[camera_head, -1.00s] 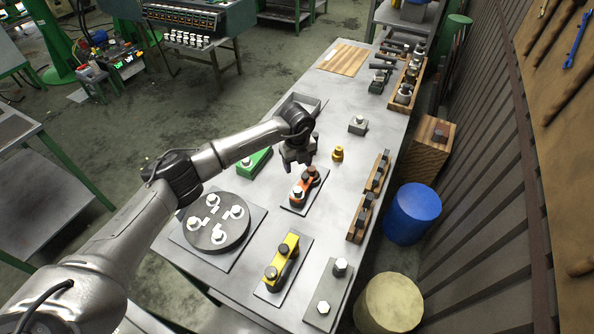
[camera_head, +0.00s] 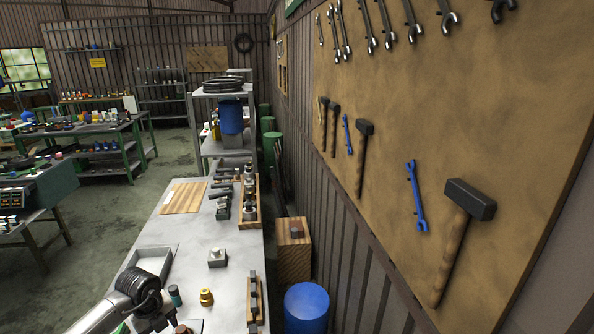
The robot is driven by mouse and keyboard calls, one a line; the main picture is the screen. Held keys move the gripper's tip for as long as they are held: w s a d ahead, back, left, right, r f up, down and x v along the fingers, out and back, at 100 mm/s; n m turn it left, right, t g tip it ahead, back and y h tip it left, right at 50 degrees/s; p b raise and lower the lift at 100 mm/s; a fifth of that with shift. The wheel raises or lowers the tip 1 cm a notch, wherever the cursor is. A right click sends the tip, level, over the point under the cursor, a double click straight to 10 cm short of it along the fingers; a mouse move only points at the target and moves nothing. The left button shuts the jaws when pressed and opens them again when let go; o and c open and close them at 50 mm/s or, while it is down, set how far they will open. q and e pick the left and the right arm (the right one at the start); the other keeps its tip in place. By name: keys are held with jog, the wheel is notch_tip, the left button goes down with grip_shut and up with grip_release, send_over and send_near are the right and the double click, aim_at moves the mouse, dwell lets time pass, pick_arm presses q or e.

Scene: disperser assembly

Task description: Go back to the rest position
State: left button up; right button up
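My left arm comes in at the bottom left, and its black wrist hangs over the metal workbench (camera_head: 230,290). My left gripper (camera_head: 156,324) is at the bottom edge, mostly cut off, so its opening and any contents do not show. A brass-coloured part (camera_head: 206,297) stands on the bench to its right. A small dark teal cylinder (camera_head: 174,295) is just beside the wrist. A grey block with a light knob (camera_head: 217,258) sits farther back. My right gripper is not in view.
A grey tray (camera_head: 165,273) lies behind the wrist. Wooden racks (camera_head: 241,219) line the bench's right edge. A wooden board (camera_head: 177,207) lies at the far end. A blue barrel (camera_head: 306,308) and a wooden box (camera_head: 293,262) stand right of the bench, below a tool-hung wall panel (camera_head: 430,120).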

pick_arm(q)
jog(key=w+d+r+m+t+h, duration=0.5)
jog(key=w+d+r+t+h, duration=0.3)
jog(key=w+d+r+t, duration=0.4)
jog(key=s+r+n+t+y, duration=0.45)
jog(key=r+n+t, duration=0.2)
jog(key=r, duration=0.65)
jog(key=s+r+n+t+y, duration=0.3)
jog(key=r+n+t+y, duration=0.4)
jog(key=r, duration=0.5)
jog(key=s+d+f+n+g+h, duration=0.2)
jog(key=s+f+n+g, duration=0.7)
jog(key=s+f, duration=1.45)
jog(key=s+d+f+n+g+h, duration=0.25)
jog(key=s+f+n+g, duration=0.35)
jog(key=s+f+g, duration=1.3)
notch_tip(320, 180, up, 17)
jog(key=s+t+y+p, duration=0.1)
jog(key=t+p, duration=0.4)
jog(key=p, duration=1.8)
jog(key=shift+s+r, duration=0.2)
jog(key=shift+s, duration=0.7)
